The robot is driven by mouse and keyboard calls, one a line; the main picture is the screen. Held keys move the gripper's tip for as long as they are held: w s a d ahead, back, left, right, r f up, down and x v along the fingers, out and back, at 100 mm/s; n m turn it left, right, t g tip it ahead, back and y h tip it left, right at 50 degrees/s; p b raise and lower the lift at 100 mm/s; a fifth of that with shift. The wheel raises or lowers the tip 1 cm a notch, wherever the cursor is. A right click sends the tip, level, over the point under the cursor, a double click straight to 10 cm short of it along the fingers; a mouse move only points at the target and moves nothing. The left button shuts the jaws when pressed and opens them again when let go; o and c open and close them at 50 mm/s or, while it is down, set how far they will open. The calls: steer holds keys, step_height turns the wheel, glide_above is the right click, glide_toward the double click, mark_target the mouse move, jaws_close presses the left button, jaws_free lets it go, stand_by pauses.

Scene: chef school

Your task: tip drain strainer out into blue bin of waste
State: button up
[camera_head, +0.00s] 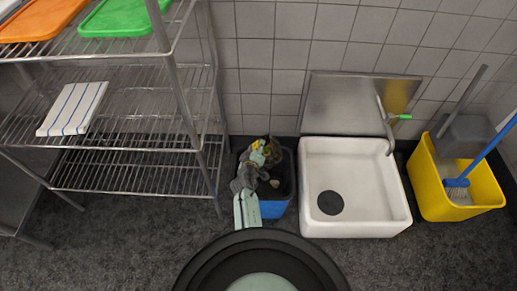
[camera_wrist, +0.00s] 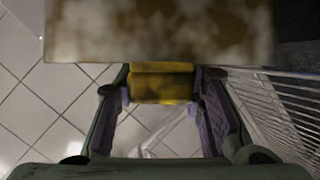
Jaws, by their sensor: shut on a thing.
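The blue bin (camera_head: 273,209) stands on the floor left of the white sink, with a dark inside. My gripper (camera_head: 262,152) is over the bin's back left part and hides some of its opening. In the wrist view my gripper (camera_wrist: 163,95) is shut on a yellow part, which I take for the strainer's grip (camera_wrist: 162,82). A brown and whitish mottled, blurred face (camera_wrist: 160,28) fills the top of that view, seemingly the strainer's body. In the head view only a small yellow bit shows at the gripper. A small beige lump (camera_head: 275,183) shows at the bin's opening.
A white floor sink (camera_head: 370,195) with a dark round drain (camera_head: 330,202) stands right of the bin. A yellow bucket (camera_head: 437,192) with a blue-handled brush (camera_head: 458,184) is farther right. A wire shelf (camera_head: 130,180) stands close on the left. The dark floor in front is open.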

steer(key=b, duration=0.1)
steer(key=f+n+h+b, duration=0.1)
steer(key=shift+a+f+b, duration=0.2)
steer(key=shift+a+b, duration=0.05)
steer(key=shift+b, duration=0.15)
steer(key=n+h+b, duration=0.1)
steer(key=b, duration=0.1)
steer(key=f+n+t+h+b, duration=0.1)
steer(key=n, duration=0.1)
steer(key=shift+a+b, duration=0.3)
steer(key=shift+b, duration=0.05)
steer(key=n+b, duration=0.1)
steer(key=b, duration=0.1)
steer(key=f+n+t+h+b, duration=0.1)
steer(key=n+b, duration=0.1)
steer(key=shift+h+b, duration=0.3)
steer(key=shift+n+h+b, duration=0.3)
steer(key=shift+n+b, duration=0.4)
steer(key=shift+b, duration=0.05)
steer(key=shift+w+d, duration=0.1)
steer(key=shift+d, duration=0.05)
